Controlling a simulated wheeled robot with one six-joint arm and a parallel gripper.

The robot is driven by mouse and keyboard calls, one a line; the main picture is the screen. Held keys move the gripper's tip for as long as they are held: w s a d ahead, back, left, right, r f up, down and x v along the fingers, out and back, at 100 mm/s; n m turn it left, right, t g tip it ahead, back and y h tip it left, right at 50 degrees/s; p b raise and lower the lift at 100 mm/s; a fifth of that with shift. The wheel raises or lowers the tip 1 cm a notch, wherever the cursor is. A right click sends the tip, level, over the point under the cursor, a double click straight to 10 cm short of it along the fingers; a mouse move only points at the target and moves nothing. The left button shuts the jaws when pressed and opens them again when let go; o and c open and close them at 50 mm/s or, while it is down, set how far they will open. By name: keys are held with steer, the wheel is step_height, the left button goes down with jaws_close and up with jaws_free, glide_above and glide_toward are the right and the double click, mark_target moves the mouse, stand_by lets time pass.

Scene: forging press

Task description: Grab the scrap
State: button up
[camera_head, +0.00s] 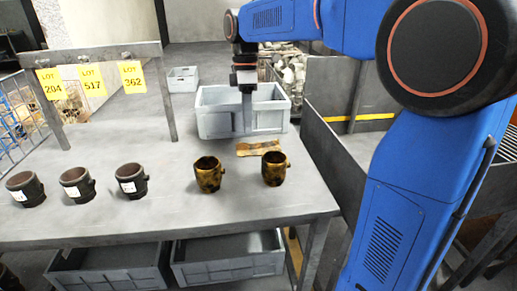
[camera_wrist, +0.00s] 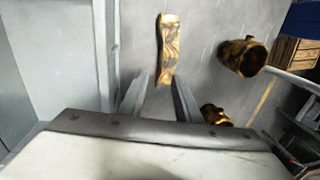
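The scrap is a flat, narrow strip with rusty yellow-brown patches (camera_head: 258,147). It lies on the grey table in front of the grey bin, and also shows in the wrist view (camera_wrist: 169,45). My gripper (camera_head: 247,131) points down above the table, close to the bin and beside the left end of the strip. In the wrist view my gripper (camera_wrist: 158,80) is open and empty, with a gap between its two fingers. The strip's near end appears just beyond that gap. I cannot tell the exact height of the fingertips over the table.
The grey bin (camera_head: 215,125) stands right behind the gripper. Two yellow-brown mottled cups (camera_head: 209,174) (camera_head: 274,169) stand in front of the strip. Three dark labelled cups (camera_head: 76,186) stand at the left. A sign frame (camera_head: 92,53) with yellow lot tags rises behind them.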

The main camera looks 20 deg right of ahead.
mark_target(259, 148)
steer(key=shift+s+a+f, duration=0.1)
steer(key=shift+s+f, duration=0.15)
steer(key=shift+f, duration=1.1)
steer(key=shift+s+a+f, duration=0.1)
steer(key=shift+s+f, duration=0.1)
steer(key=shift+f, duration=1.1)
jaws_close()
